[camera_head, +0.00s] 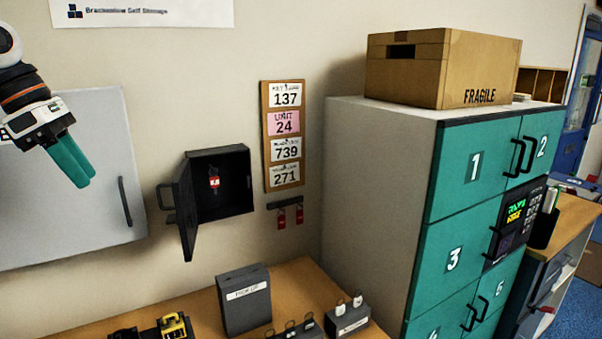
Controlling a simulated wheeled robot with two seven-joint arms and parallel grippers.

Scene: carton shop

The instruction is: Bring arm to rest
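My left gripper (84,180) hangs at the upper left, in front of a grey wall cabinet (70,215). Its teal fingers point down and slightly right and lie close together, with nothing between them. My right gripper is not in view.
A small black wall box (225,207) has its door swung open, with a red tag (214,182) inside. Below are a wooden counter (295,280) and a dark grey box (244,300). Teal lockers (470,160) stand at the right, with a FRAGILE carton (440,68) on top.

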